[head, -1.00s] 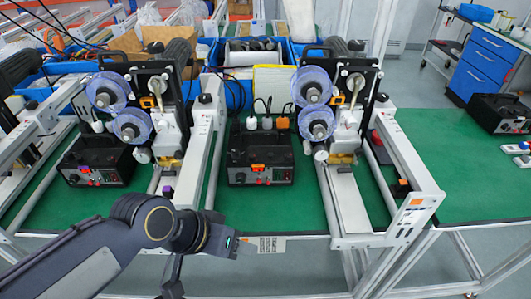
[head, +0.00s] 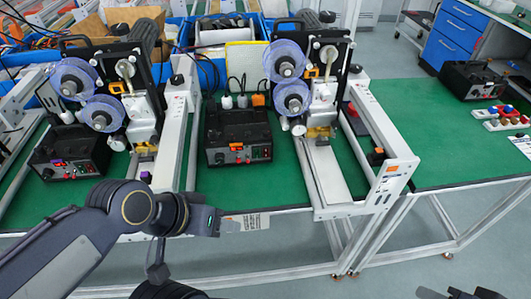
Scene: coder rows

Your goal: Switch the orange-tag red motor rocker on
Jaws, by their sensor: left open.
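A black control box (head: 238,132) stands on the green bench between two coder machines. Its front carries an orange tag (head: 236,146) and a small red rocker (head: 255,154); the rocker's position is too small to tell. My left gripper (head: 228,224) is open and empty at the bench's front edge. It is below and in front of this box, apart from it. Dark parts at the bottom right edge look like my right gripper (head: 460,294), mostly cut off.
Another black box (head: 68,152) with a purple tag stands at left, a third (head: 472,80) at far right. Coder machines with blue reels (head: 286,60) flank the middle box. A white rail frame (head: 375,150) stands right. Green bench lies bare before the box.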

